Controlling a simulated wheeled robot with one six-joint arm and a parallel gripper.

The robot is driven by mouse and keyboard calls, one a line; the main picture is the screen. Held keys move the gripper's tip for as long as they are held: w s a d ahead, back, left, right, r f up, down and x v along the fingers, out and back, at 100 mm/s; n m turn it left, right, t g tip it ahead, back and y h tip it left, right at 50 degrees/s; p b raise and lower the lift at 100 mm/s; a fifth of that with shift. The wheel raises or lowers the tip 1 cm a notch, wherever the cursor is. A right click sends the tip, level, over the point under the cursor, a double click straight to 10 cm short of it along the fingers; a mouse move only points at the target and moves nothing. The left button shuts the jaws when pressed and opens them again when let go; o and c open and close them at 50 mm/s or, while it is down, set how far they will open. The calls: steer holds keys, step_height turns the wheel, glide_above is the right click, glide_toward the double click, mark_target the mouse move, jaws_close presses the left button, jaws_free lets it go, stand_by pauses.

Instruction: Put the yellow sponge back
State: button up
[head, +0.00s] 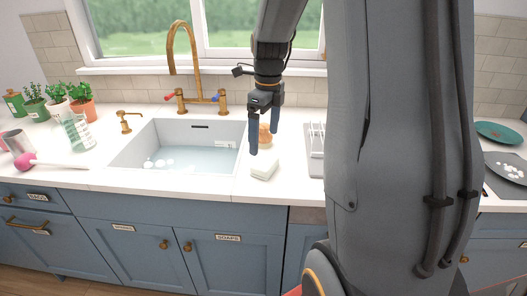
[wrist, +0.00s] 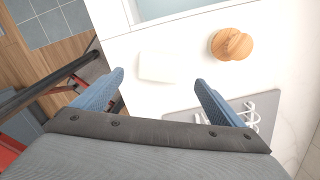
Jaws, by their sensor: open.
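A pale cream block (head: 264,168), the only sponge-like thing I see, lies on the white counter just right of the sink. It looks nearly white rather than clearly yellow. It also shows in the wrist view (wrist: 157,64), lying flat just beyond the gap between the fingertips. My gripper (head: 264,134) is open and empty, with its blue fingers pointing down above the counter near the block. In the wrist view my gripper (wrist: 159,78) has its two fingers wide apart, one on either side of the block's line, and nothing between them.
A round wooden-topped thing (wrist: 232,44) stands right of the block. A grey mat (wrist: 190,112) with a white rack (head: 317,135) lies further right. The sink (head: 125,157) holds water and suds. Cabinet doors (head: 228,255) below are shut.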

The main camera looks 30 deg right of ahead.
steer(key=s+a+f+n, duration=0.3)
steer(key=s+a+n, duration=0.4)
steer(key=n, duration=0.7)
steer(key=s+a+f+n, duration=0.3)
steer(key=s+a+n, duration=0.5)
steer(key=n, duration=0.7)
steer(key=shift+s+f+t, duration=0.15)
steer(key=shift+t, duration=0.15)
